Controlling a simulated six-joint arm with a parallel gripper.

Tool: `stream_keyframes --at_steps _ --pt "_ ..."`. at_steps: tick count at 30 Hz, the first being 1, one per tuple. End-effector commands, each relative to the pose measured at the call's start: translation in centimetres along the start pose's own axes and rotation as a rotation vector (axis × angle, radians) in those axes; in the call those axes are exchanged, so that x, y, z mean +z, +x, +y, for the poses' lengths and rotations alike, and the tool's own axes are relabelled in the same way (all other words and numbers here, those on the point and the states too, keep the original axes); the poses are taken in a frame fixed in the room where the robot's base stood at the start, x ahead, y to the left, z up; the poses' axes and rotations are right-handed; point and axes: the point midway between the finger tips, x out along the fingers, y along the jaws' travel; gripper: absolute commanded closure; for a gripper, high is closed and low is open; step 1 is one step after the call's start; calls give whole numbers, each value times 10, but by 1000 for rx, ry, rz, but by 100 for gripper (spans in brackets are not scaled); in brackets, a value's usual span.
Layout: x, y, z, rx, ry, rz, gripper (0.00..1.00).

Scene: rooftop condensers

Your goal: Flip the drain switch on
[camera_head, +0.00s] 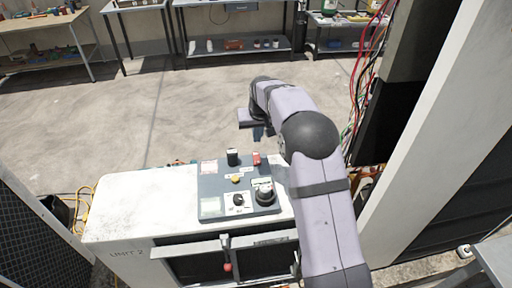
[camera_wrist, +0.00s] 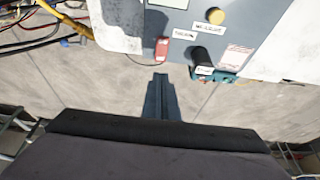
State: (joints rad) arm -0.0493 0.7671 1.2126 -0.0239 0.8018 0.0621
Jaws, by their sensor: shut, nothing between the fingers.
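A dark grey control panel (camera_head: 212,192) sits on top of a white unit marked UNIT 2. At its far edge are a black upright knob or switch (camera_head: 232,157) and a small red switch (camera_head: 256,158). In the wrist view, the red switch (camera_wrist: 162,48) and the black one (camera_wrist: 202,58) have small white labels beside them. I cannot read for sure which says drain, nor tell the switch positions. My gripper (camera_wrist: 161,80) is shut and empty, pointing toward the panel edge near the red switch, apart from it. In the head view the gripper (camera_head: 258,134) is beyond the panel's far edge.
The panel also carries a yellow button (camera_head: 236,179), a rotary selector (camera_head: 238,200) and a large black dial (camera_head: 265,193). Loose coloured wires (camera_head: 360,90) hang by a tall cabinet at right. Workbenches (camera_head: 235,52) stand at the back. The white top (camera_head: 140,200) left of the panel is clear.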

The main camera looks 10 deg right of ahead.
Motion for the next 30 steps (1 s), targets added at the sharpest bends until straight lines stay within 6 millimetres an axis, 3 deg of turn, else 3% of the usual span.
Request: stream_keyframes --at_steps 6,15,30 --pt "0 38 0 1 0 -4 100" --pt "4 77 0 0 0 -2 100" --pt "7 92 0 0 0 1 100"
